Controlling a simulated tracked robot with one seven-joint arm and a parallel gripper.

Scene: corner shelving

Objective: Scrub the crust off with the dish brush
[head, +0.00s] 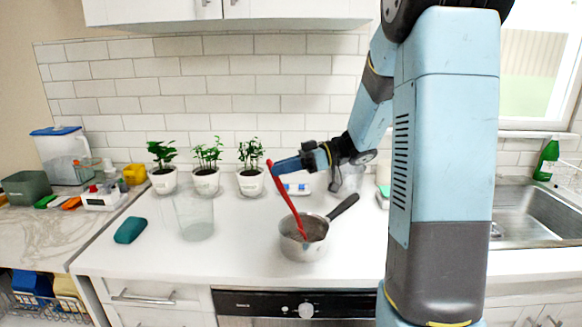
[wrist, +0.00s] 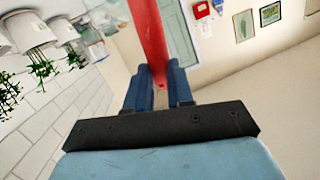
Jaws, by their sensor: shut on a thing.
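A red dish brush (head: 288,200) slants down into a small metal saucepan (head: 304,249) on the white counter. My gripper (head: 272,167) is shut on the upper end of the brush handle, above and left of the pan. The brush's lower end is inside the pan, against or near its inner wall; the bristles are hidden. The pan has a dark handle pointing up and right, and its inside looks brownish. In the wrist view, the red handle (wrist: 148,40) runs up from between my two blue fingers (wrist: 160,88).
Three potted plants (head: 207,181) line the back wall. A clear glass container (head: 194,214) and a teal sponge-like block (head: 130,230) stand left of the pan. A sink (head: 535,215) with a green bottle (head: 546,160) lies at right. The counter's front middle is mostly clear.

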